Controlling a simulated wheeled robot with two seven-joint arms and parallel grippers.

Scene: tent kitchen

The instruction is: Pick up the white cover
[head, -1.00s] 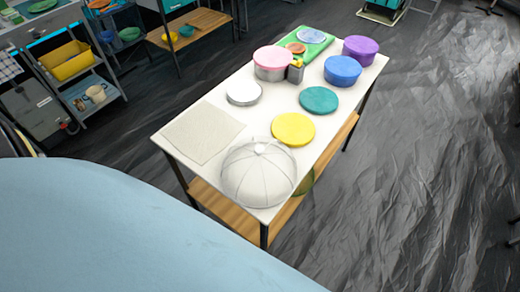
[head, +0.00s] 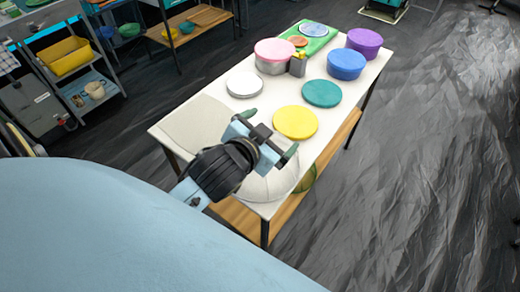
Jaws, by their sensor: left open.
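A white mesh dome cover (head: 272,183) stands at the near corner of the white table, partly hidden behind my left arm and gripper. A flat round white lid (head: 244,84) lies farther back on the table. My left gripper (head: 268,135) comes in from the lower left and is over the near part of the table, in front of the dome in this view. Its two fingers are spread, with nothing seen between them. I cannot tell how high it is above the dome. My right gripper is not in view.
The white table (head: 330,141) also holds a yellow lid (head: 295,122), a teal lid (head: 321,93), a blue container (head: 346,64), a purple container (head: 364,42), a pink-lidded tin (head: 274,57) and a green board (head: 304,40). A pale cloth (head: 196,124) lies at the left edge.

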